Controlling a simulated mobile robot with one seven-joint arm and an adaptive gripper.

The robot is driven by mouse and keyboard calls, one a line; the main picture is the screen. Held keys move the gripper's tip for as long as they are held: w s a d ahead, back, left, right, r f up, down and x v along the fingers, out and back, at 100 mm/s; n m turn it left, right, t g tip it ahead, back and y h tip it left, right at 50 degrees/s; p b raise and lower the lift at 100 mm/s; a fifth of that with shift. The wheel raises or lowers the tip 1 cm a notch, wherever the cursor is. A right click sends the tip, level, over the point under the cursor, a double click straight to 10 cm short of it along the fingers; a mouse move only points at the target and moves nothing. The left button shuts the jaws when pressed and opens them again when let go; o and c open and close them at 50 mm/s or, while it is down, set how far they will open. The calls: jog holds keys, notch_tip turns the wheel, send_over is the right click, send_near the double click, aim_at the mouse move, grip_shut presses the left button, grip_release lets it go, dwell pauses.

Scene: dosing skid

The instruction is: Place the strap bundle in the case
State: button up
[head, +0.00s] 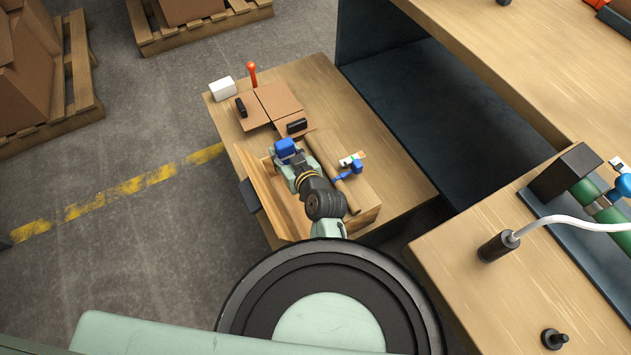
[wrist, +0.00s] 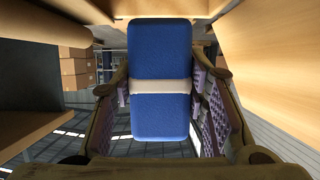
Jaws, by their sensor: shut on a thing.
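The strap bundle is blue with a pale band around its middle and fills the centre of the wrist view (wrist: 160,58). It shows as a small blue block in the head view (head: 286,147). My gripper (wrist: 165,110) has a padded finger on each side of the bundle and is shut on it. In the head view my gripper (head: 287,155) points away over the wooden table. A wooden structure with upright boards, which looks like the case (head: 262,195), lies under and beside my wrist. My arm hides part of its inside, and I cannot tell the bundle's height above it.
Brown cardboard-coloured panels (head: 278,100), a white block (head: 222,89), an orange-handled tool (head: 252,74) and black pieces lie at the table's far end. A blue item (head: 356,167) lies right of my wrist. A workbench (head: 470,250) stands to the right.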

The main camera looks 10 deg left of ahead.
jog(key=shift+w+a+f, duration=0.15)
jog(key=shift+w, duration=0.1)
notch_tip(320, 180, down, 10)
jog(key=shift+r, duration=0.25)
jog(key=shift+f+b, duration=0.4)
jog(key=shift+b, duration=0.15)
jog(key=shift+f+b, duration=0.3)
jog(key=shift+b, duration=0.05)
jog(key=o, duration=0.9)
jog(key=shift+o, duration=0.2)
jog(key=shift+r, duration=0.15)
